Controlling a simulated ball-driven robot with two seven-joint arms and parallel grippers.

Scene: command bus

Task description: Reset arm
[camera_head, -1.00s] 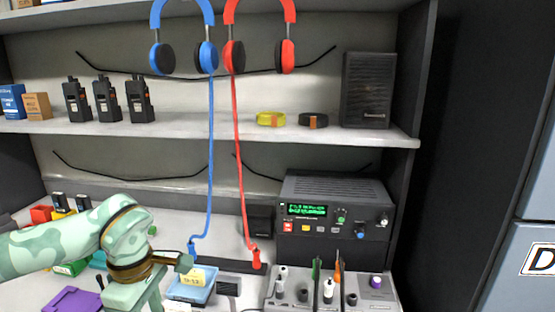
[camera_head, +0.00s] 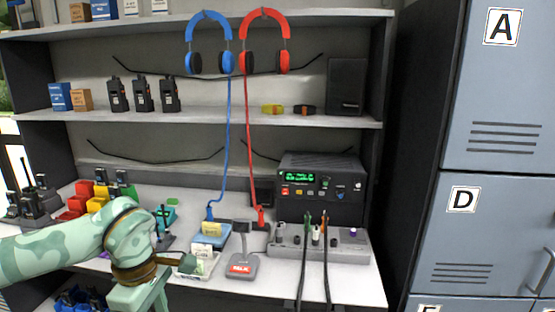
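My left arm, mottled green, comes in from the left of the head view over the front edge of the desk. Its wrist (camera_head: 130,240) is bent downward. My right arm and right gripper are not in view.
Blue headphones (camera_head: 209,42) and red headphones (camera_head: 264,40) hang above. Grey lockers (camera_head: 475,235) stand at right.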

